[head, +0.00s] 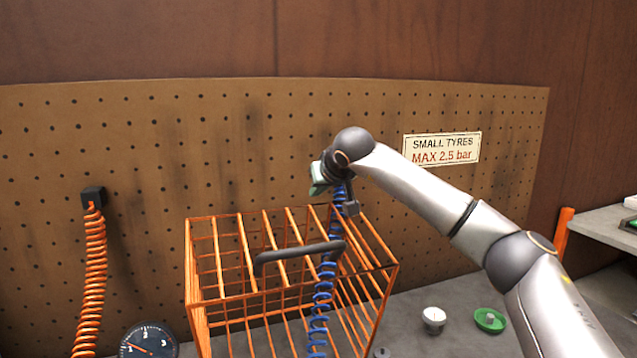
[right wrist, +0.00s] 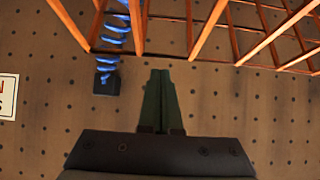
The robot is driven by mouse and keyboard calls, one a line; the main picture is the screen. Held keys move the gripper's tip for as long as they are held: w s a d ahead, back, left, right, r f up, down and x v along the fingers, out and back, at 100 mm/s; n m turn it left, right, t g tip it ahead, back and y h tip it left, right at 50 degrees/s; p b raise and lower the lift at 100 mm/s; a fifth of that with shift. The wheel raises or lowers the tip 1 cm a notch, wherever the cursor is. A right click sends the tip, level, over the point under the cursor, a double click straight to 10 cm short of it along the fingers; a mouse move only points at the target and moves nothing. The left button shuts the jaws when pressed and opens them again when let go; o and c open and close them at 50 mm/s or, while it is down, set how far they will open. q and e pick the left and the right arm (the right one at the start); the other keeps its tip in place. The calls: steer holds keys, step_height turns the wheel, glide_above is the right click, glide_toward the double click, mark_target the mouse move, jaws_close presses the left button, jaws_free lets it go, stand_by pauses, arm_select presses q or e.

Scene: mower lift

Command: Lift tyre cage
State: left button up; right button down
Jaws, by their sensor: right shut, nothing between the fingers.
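The orange wire cage (head: 192,290) stands on the bench in front of the pegboard in the head view. A dark bar handle (head: 300,253) spans its top. My right gripper (head: 317,181) is above the cage's back edge, near the pegboard, apart from the handle. Its green fingers (right wrist: 160,100) are together with nothing between them in the right wrist view, where orange cage bars (right wrist: 190,25) cross the top. No tyre shows clearly inside the cage. My left gripper is out of view.
A blue coiled hose (head: 321,298) hangs at the cage; its dark mount also shows in the right wrist view (right wrist: 107,82). An orange coiled hose (head: 92,270) and gauge (head: 149,343) are left. A white cup (head: 433,318) and green dish (head: 490,319) sit right.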

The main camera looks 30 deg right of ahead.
mark_target(322, 204)
steer(key=shift+s+a+f, duration=0.15)
steer(key=shift+s+f, duration=0.05)
steer(key=shift+s, duration=0.45)
steer(key=shift+s+a+f, duration=0.15)
steer(key=shift+s, duration=0.45)
steer(key=shift+s+f+b, duration=0.1)
steer(key=shift+s+b, duration=0.05)
steer(key=shift+b, duration=0.2)
steer(key=shift+t, duration=0.9)
steer(key=s+b, duration=0.2)
steer(key=s+a+b, duration=0.1)
steer(key=s+b, duration=0.1)
steer(key=s+a+b, duration=0.1)
steer(key=s+b, duration=0.1)
steer(key=shift+s, duration=0.3)
steer(key=s+b, duration=0.1)
steer(key=s, duration=0.1)
steer(key=s+t+h+b, duration=0.1)
steer(key=shift+s+a+r+b, duration=0.1)
steer(key=shift+a+r+b, duration=0.2)
steer(key=shift+a+b, duration=0.05)
steer(key=shift+s, duration=0.2)
steer(key=shift+r, duration=0.1)
steer(key=shift+s, duration=0.1)
